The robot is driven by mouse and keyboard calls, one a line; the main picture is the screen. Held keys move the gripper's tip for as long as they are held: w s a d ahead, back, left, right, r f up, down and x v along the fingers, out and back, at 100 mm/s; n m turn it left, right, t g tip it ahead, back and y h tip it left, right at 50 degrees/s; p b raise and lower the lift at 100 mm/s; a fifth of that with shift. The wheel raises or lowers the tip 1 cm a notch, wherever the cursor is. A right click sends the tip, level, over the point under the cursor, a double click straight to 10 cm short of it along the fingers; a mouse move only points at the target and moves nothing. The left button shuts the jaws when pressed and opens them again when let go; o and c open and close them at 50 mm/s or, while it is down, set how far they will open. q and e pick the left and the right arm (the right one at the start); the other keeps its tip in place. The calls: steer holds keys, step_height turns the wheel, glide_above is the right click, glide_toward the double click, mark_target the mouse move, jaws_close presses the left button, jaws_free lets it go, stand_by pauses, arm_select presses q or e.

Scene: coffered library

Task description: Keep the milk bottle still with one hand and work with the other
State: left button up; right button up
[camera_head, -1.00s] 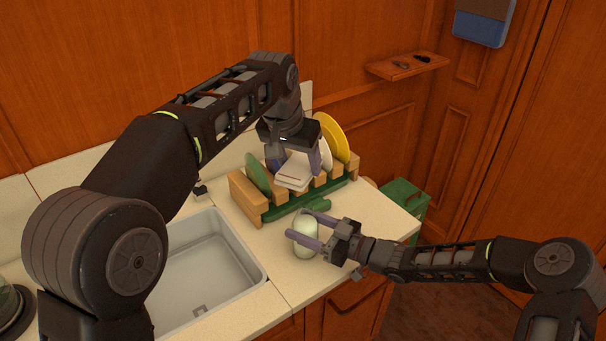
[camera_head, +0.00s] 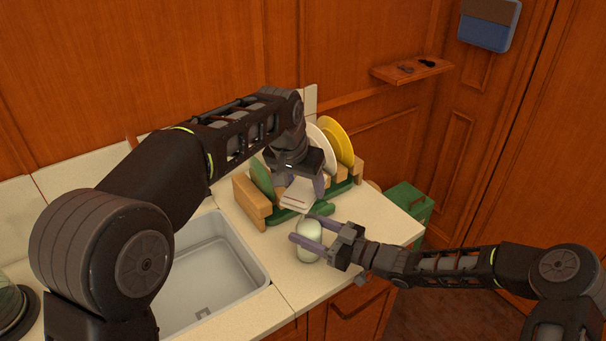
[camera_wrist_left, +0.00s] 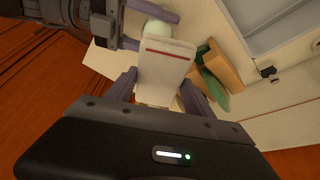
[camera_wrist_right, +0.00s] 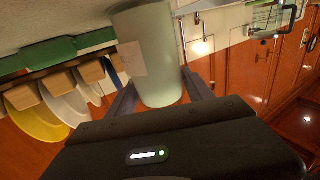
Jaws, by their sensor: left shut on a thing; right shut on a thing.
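The milk bottle (camera_head: 308,241), pale and rounded, stands on the counter in front of the dish rack. My right gripper (camera_head: 301,228) is shut around its sides; the right wrist view shows the bottle (camera_wrist_right: 158,65) between the fingers. My left gripper (camera_head: 302,190) is shut on a flat white folded thing with a red stripe (camera_head: 297,196), which looks like a cloth. The left wrist view shows this cloth (camera_wrist_left: 165,68) between the fingers, close to the bottle. Whether they touch I cannot tell. The bottle's top is partly hidden there.
The wooden and green dish rack (camera_head: 252,203) holds several plates, including a yellow one (camera_head: 338,143), right behind my left gripper. The sink (camera_head: 210,265) lies to the left. The counter (camera_head: 385,215) is clear to the right, and a green bin (camera_head: 408,201) stands beyond its edge.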

mark_target(316, 212)
arm_select(q)
steer(key=shift+f, duration=0.85)
steer(key=shift+s+d+f, duration=0.3)
steer(key=shift+s+f, duration=0.1)
steer(key=shift+f, duration=0.25)
steer(key=shift+c, duration=0.7)
steer(key=shift+s+d, duration=0.45)
steer(key=shift+s, duration=0.2)
steer(key=shift+s+d, duration=0.45)
steer(key=shift+s, duration=0.15)
steer(key=shift+w+a, duration=0.65)
steer(key=shift+w, duration=0.2)
steer(key=shift+w+a, duration=0.6)
steer(key=shift+w, duration=0.25)
steer(key=shift+s+d, duration=0.65)
steer(key=shift+s, duration=0.25)
steer(key=shift+s+d, duration=0.65)
steer(key=shift+s, duration=0.2)
steer(key=shift+w+a, duration=0.6)
steer(key=shift+w, duration=0.15)
steer(key=shift+w+a, duration=0.55)
steer(key=shift+w, duration=0.2)
steer(key=shift+w+a+r, duration=0.15)
steer(key=shift+w, duration=0.1)
steer(key=shift+r, duration=3.95)
